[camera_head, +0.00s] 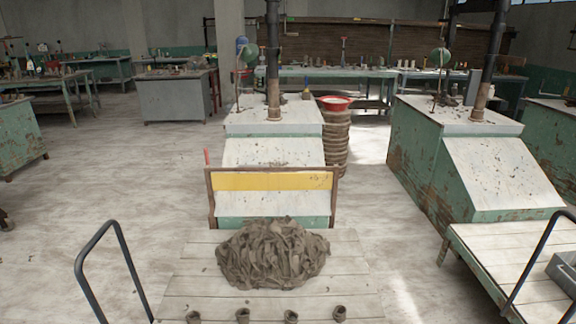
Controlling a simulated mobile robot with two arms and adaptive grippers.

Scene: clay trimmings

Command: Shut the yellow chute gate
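The yellow chute gate (270,181) is a flat yellow panel with dark specks. It sits across the upper part of a brown upright frame (211,203) at the low end of a pale sloping chute (272,152). Below the panel the frame is open, and the pale chute surface and a green edge show through it. A small red piece (206,157) stands up at the frame's top left corner. Neither of my grippers is in view.
A heap of brown clay trimmings (272,255) lies on a plank-topped surface (190,270) in front of the gate, with several small clay pieces along its near edge. Black tube rails (84,262) stand at left and right. Floor (110,175) left of the chute is clear.

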